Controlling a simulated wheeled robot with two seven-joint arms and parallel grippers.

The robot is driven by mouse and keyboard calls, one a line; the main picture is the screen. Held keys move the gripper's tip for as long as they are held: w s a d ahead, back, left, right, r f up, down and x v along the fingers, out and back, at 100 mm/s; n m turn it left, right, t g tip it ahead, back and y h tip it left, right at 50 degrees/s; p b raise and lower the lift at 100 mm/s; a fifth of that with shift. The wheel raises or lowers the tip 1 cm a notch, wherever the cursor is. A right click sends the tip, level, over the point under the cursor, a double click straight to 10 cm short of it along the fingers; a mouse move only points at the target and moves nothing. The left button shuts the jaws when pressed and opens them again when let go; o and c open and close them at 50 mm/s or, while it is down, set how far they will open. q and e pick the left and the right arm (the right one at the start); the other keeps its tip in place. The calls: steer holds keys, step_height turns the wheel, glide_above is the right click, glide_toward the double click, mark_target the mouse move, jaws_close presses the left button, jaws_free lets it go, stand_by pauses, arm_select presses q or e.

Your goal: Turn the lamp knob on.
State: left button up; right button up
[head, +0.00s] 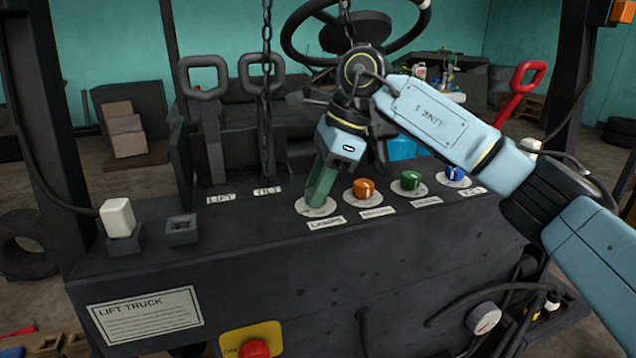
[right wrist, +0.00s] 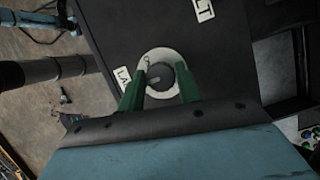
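The lamp knob (right wrist: 161,76) is dark and round, on a pale disc with a small mark beside it. The right wrist view shows it between the two green fingers of my right gripper (right wrist: 162,84), one close against each side. In the head view my right gripper (head: 320,188) points down onto the leftmost dial (head: 316,210), above the label reading LAMPS (head: 326,221). Its fingers hide the knob there. No lit lamp can be made out. My left gripper is not in view.
Orange (head: 364,189), green (head: 410,181) and blue (head: 455,174) knobs stand in a row to the right. Two levers (head: 209,110) and a hanging chain (head: 267,90) rise behind the dash. A steering wheel (head: 355,30) is behind my arm. A red button (head: 254,348) is at the front.

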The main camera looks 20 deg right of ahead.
steer(key=c, duration=0.4)
steer(key=m+t+b, duration=0.1)
steer(key=m, duration=0.1)
steer(key=m+t+b, duration=0.1)
steer(key=m+b, duration=0.1)
steer(key=m, duration=0.1)
steer(key=shift+s+f+h, duration=0.1)
steer(key=shift+h, duration=0.3)
steer(key=m+t+h+b, duration=0.1)
steer(key=m+b, duration=0.1)
steer(key=m, duration=0.2)
steer(key=shift+b, duration=0.35)
steer(key=shift+a+m+t+h+b, duration=0.1)
steer(key=shift+m+t+h+b, duration=0.35)
steer(key=shift+m, duration=1.05)
steer(key=o, duration=1)
steer(key=shift+s, duration=0.1)
